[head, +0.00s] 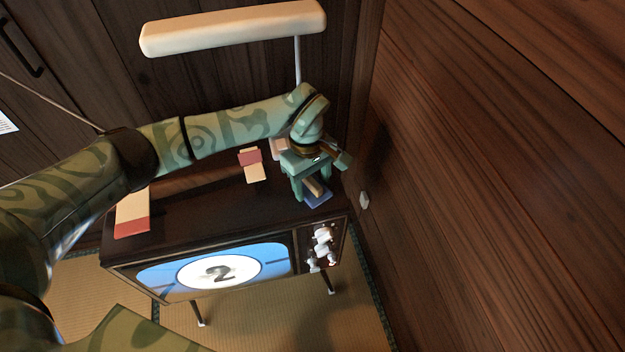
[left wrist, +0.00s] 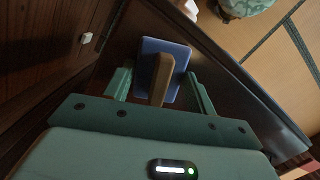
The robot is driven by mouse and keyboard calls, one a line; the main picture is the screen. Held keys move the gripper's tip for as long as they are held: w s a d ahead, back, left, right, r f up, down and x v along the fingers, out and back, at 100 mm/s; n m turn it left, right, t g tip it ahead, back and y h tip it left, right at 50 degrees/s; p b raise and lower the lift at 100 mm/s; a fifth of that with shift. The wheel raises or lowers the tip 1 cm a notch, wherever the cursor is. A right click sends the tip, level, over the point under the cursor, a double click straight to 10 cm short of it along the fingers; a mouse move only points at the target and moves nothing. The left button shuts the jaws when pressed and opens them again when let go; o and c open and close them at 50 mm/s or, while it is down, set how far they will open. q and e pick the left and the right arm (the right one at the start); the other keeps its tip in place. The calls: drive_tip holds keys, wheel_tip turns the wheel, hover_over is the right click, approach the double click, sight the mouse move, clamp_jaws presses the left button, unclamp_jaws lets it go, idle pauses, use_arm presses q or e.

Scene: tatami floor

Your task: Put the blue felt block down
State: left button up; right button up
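The blue felt block (head: 318,195) has a tan wooden grip on its back. It lies at the right end of the dark television top, close to the front edge. In the left wrist view the blue block (left wrist: 174,48) shows beyond my fingers. My left gripper (head: 309,191) is over it, its fingers on either side of the wooden grip. The left wrist view shows a gap between each finger of the left gripper (left wrist: 160,88) and the grip, so it is open. Part of the block is hidden behind the fingers in the head view. My right gripper is not seen.
The television (head: 222,230) shows a "2" and has white knobs at right. On its top are a red-and-cream piece (head: 254,173), a longer one (head: 131,210) at left, and a pinkish piece (head: 279,147) behind my gripper. A cream lamp (head: 235,30) stands behind; a wooden wall (head: 480,180) is at right.

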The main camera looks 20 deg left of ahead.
use_arm(q)
drive_tip(key=o, duration=0.3)
drive_tip(key=r+p, duration=0.1)
drive_tip(key=r, duration=0.3)
drive_tip(key=a+r+p, duration=0.1)
drive_tip(key=r, duration=0.3)
drive_tip(key=r+p, duration=0.2)
drive_tip(key=r, duration=0.2)
drive_tip(key=shift+w+a+r, duration=0.1)
drive_tip(key=shift+w+a, duration=0.05)
drive_tip(key=shift+w, duration=0.25)
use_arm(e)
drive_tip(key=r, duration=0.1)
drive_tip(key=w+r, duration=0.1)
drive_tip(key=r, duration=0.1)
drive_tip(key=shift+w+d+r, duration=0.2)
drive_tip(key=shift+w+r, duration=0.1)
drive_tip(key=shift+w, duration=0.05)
